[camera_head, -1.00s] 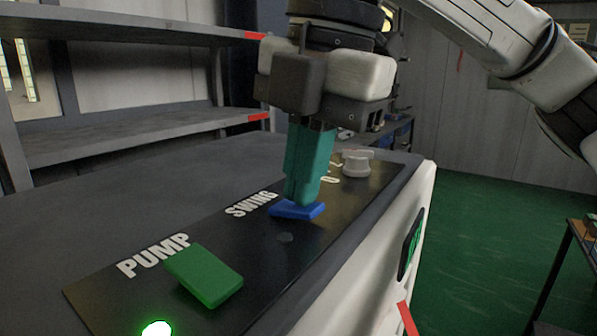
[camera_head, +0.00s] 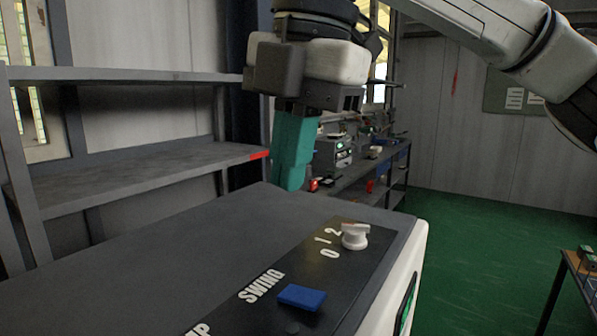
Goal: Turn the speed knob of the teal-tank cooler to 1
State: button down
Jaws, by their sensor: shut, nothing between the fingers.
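The speed knob (camera_head: 354,237) is a white round knob with a raised ridge, near the far right corner of the cooler's dark control panel (camera_head: 375,262). White marks 0, 1 and 2 (camera_head: 323,240) are printed along its left side. I cannot tell for certain which mark its ridge points to. My gripper (camera_head: 291,186), with teal fingers, is shut and empty. It is raised above the cooler's grey top (camera_head: 230,235), left of and higher in the picture than the knob, apart from it. A green window (camera_head: 406,300) shows partly on the cooler's side.
The blue SWING switch (camera_head: 301,297) lies on the panel nearer than the knob; the PUMP label is cut off. Grey shelves (camera_head: 130,165) stand at left. A workbench (camera_head: 375,165) with equipment is behind. Green floor (camera_head: 470,250) is open at right, with a small table (camera_head: 575,280) at the edge.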

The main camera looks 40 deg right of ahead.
aim_at(354, 238)
jog(key=k, duration=1)
